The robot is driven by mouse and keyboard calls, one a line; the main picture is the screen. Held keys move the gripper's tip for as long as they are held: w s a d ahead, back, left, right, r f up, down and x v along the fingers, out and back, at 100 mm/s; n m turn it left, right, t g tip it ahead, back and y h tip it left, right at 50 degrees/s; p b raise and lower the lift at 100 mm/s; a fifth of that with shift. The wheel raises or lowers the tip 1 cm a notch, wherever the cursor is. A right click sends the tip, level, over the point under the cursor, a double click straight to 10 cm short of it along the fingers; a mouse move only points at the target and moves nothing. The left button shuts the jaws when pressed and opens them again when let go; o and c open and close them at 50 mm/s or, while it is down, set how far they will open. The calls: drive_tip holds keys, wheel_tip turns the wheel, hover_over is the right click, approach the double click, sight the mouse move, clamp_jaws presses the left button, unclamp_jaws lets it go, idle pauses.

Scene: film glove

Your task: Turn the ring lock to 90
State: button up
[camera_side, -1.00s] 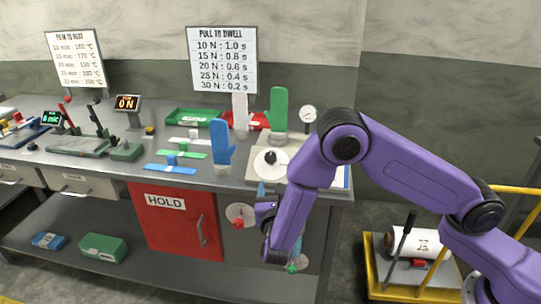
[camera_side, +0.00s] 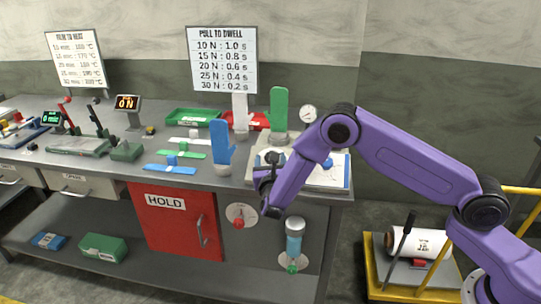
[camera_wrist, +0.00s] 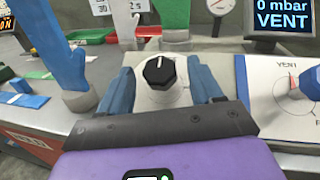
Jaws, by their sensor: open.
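A black knob (camera_wrist: 159,71) with a white pointer line sits on a round white base (camera_wrist: 172,98) in the wrist view. It appears to be the ring lock, but no label or scale around it is readable. In the side view, the knob (camera_side: 272,156) shows just above my gripper, near the table's front edge. My gripper (camera_wrist: 162,84) is open, with one blue finger to the left of the knob and one to the right. The fingers look apart from the knob; their depth relative to it is hard to tell. In the side view my gripper (camera_side: 265,177) is partly hidden by my arm.
A blue mitten form (camera_side: 221,146) stands close to the left, and a green one (camera_side: 279,112) behind. To the right are a VENT panel (camera_side: 336,178) with a blue knob and a display (camera_wrist: 281,16) reading 0 mbar. A red-handled disc (camera_side: 240,214) hangs below.

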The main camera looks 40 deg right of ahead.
drive_tip(key=shift+x, duration=1.85)
drive_tip(key=c, duration=1)
drive_tip(key=shift+o, duration=0.2)
drive_tip(key=shift+m+h, duration=0.3)
drive_tip(key=shift+m, duration=0.1)
drive_tip(key=m+g+h, duration=0.1)
drive_tip(key=m+g, duration=0.1)
drive_tip(key=m+g+h, duration=0.3)
drive_tip(key=m, duration=0.2)
drive_tip(key=shift+s+d+g+h, duration=0.15)
drive_tip(key=shift+s+g+h, duration=0.15)
drive_tip(key=shift+g+h, duration=0.1)
drive_tip(key=m+g, duration=0.4)
drive_tip(key=m+g+h, duration=0.1)
drive_tip(key=m+g, duration=0.1)
drive_tip(key=m, duration=0.1)
drive_tip(key=shift+s+d+f+g, duration=0.1)
drive_tip(key=shift+s+f+g, duration=0.05)
drive_tip(key=shift+s+g, duration=0.25)
drive_tip(key=shift+m+g, duration=0.6)
drive_tip(key=shift+m, duration=0.1)
